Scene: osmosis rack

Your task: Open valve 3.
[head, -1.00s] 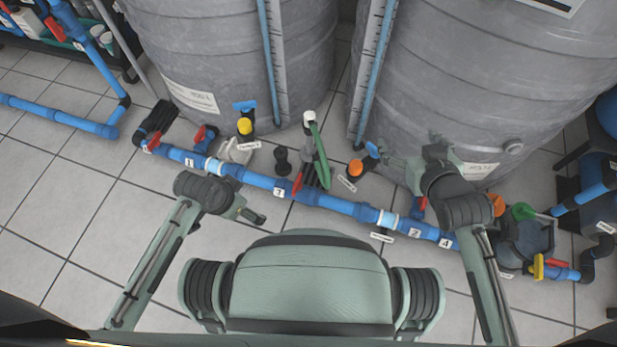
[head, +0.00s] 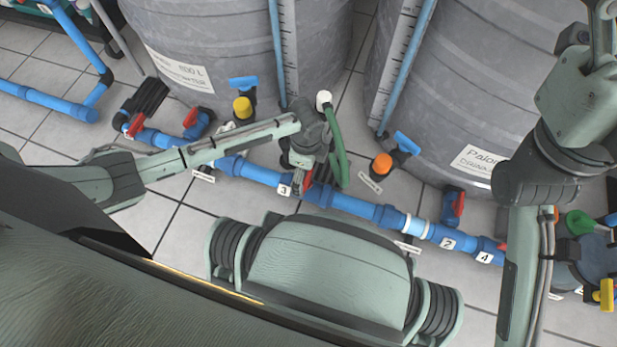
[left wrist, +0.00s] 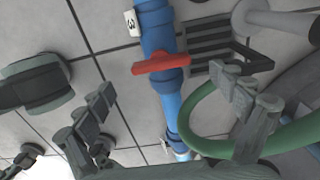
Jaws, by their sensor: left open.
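Valve 3 has a red lever handle (left wrist: 161,64) that lies crosswise over the blue pipe (left wrist: 176,98) in the left wrist view. Its white tag "3" (left wrist: 132,22) is beside it, and it also shows in the head view (head: 284,190). My left gripper (head: 303,176) is over this valve and hides much of it in the head view. In the left wrist view its fingers (left wrist: 163,88) are spread apart and empty, with the red handle ahead of the gap, apart from both fingers. My right arm is at the right of the head view; its gripper is out of view.
A green hose (head: 338,155) with a white cap stands right beside my left gripper. Two grey tanks rise behind. Yellow (head: 243,107) and orange (head: 381,164) capped fittings flank the spot. Other valves, tagged 2 (head: 447,243) and 4 (head: 484,257), lie along the pipe to the right.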

